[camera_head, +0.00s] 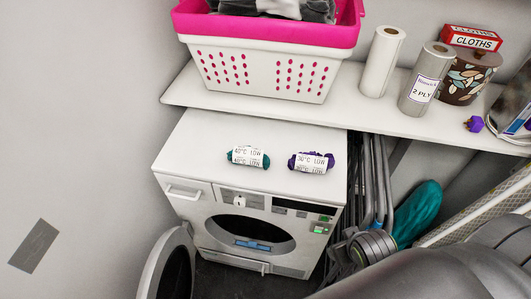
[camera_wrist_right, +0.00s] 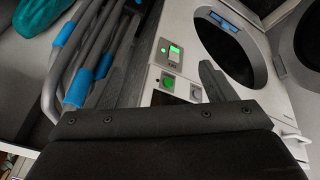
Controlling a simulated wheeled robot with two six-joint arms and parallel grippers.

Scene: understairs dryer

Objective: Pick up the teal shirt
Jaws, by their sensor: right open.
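The teal shirt (camera_head: 248,156) is a small rolled bundle with a white paper band reading "40°C LOW". It lies on the white top of the dryer (camera_head: 195,143), left of a similar purple bundle (camera_head: 311,162) with a "30°C LOW" band. In the right wrist view my right gripper (camera_wrist_right: 158,75) is open and nothing shows between its fingers. It faces the dryer front near the control panel, apart from the shirt, which is not in that view. My left gripper is in neither view.
The round dryer door (camera_head: 168,268) stands open at lower left. A shelf (camera_head: 225,103) behind the dryer holds a pink-and-white basket (camera_head: 265,75), paper rolls (camera_head: 382,62) and a patterned pot (camera_head: 468,78). Folded grey frames (camera_head: 367,185) and a teal bundle (camera_head: 418,212) stand right of the dryer.

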